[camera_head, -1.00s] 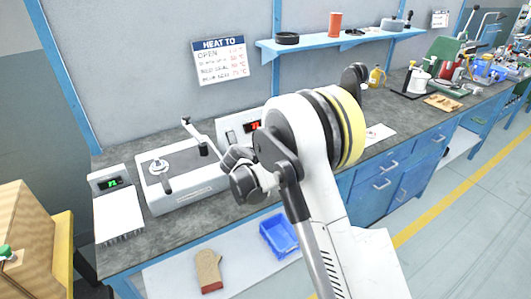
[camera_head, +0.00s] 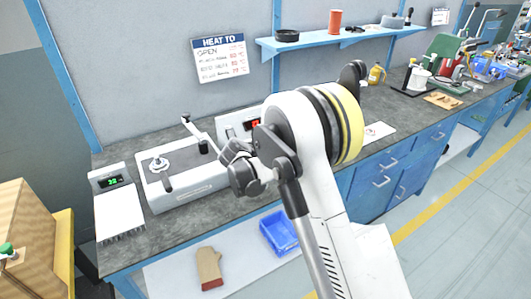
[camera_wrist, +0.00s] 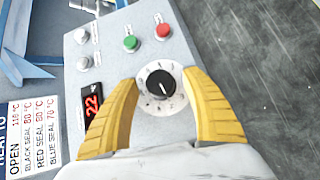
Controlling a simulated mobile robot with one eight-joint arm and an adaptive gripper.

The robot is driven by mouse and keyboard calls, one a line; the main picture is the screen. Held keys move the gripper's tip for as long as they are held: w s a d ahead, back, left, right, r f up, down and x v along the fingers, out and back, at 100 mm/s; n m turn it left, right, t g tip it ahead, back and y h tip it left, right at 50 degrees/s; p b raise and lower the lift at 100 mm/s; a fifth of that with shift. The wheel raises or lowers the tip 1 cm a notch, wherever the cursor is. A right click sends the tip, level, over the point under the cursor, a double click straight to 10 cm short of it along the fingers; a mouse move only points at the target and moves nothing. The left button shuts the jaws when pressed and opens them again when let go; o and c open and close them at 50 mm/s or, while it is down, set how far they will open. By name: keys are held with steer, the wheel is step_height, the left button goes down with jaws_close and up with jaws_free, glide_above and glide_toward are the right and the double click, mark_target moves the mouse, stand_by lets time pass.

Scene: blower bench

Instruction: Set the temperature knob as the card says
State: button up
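The temperature knob (camera_wrist: 161,83) is black with a light pointer line, on a white numbered dial of the blower's grey panel (camera_wrist: 190,50). My gripper (camera_wrist: 162,84) is open, with one yellow finger on each side of the knob and visible gaps between. The red display (camera_wrist: 93,102) beside it reads 22. The card (camera_wrist: 31,140), also on the wall in the head view (camera_head: 219,59), lists OPEN, BLACK SEAL, RED SEAL and BLUE SEAL with temperatures; red seems 80 °C and blue 70 °C, the other digits are less sure. In the head view my arm hides the knob.
Green (camera_wrist: 130,43) and red (camera_wrist: 162,30) buttons sit beyond the knob, with small grey switches to the left. In the head view a clamp-like fixture (camera_head: 185,170) and a scale (camera_head: 119,212) stand left of the blower. A blue shelf (camera_head: 345,38) hangs above the bench.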

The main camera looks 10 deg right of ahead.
steer(key=v, duration=1.2)
steer(key=s+d+r+m+g+y, duration=0.1)
steer(key=s+d+r+m+y, duration=0.2)
steer(key=s, duration=0.5)
steer(key=s+d+r+m+g, duration=0.1)
steer(key=s+d+r+m, duration=0.35)
steer(key=s, duration=0.35)
steer(key=s+m+y, duration=0.3)
steer(key=s+m, duration=0.5)
steer(key=s, duration=1)
steer(key=shift+a+y, duration=0.4)
